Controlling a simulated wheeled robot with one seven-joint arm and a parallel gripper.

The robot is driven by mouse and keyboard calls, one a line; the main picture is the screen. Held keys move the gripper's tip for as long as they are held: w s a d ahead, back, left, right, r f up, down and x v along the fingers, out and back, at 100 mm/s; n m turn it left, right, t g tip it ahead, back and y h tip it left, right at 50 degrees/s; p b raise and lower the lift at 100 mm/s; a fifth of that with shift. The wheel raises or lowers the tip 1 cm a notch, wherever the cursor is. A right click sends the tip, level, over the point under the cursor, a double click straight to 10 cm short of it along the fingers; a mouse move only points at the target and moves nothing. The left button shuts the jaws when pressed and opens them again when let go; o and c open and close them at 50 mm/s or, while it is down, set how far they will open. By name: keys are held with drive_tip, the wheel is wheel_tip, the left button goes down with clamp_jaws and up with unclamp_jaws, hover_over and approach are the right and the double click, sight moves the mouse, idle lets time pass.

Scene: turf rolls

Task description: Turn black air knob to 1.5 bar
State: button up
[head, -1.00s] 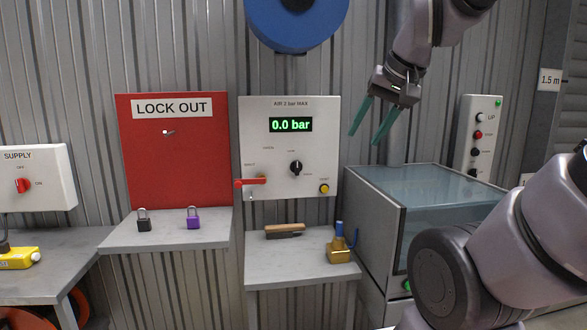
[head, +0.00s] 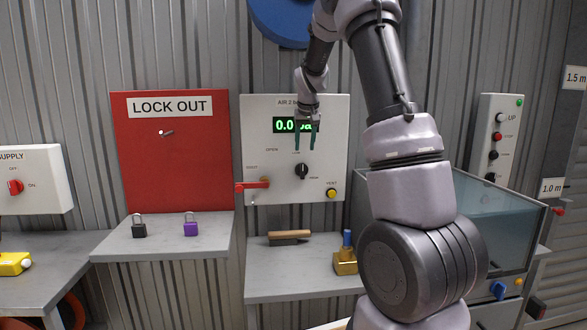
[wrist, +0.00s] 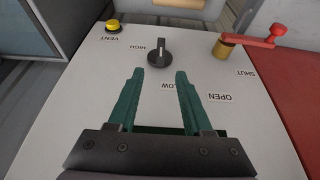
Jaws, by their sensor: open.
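The black air knob (head: 302,171) sits on the white air panel (head: 266,117), between marks reading LOW and HIGH. In the wrist view the knob (wrist: 159,52) stands just beyond my fingertips, with its pale pointer line facing away from me. My gripper (head: 305,147) is open and empty, pointing down in front of the panel just above the knob. Its green fingers (wrist: 156,72) are apart and not touching the knob. The green display (head: 285,125) is partly hidden by my gripper; only 0.0 and part of the unit show.
A red lever (head: 253,185) is at the panel's lower left and a yellow VENT button (head: 331,193) at its lower right. Below, a shelf (head: 285,290) holds a brush (head: 289,238) and a brass piece (head: 345,262). A red lockout board (head: 172,185) stands left.

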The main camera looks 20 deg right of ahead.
sight(303, 164)
drive_tip(key=x, duration=1.1)
drive_tip(key=shift+r, duration=0.1)
drive_tip(key=shift+c, duration=0.3)
clamp_jaws()
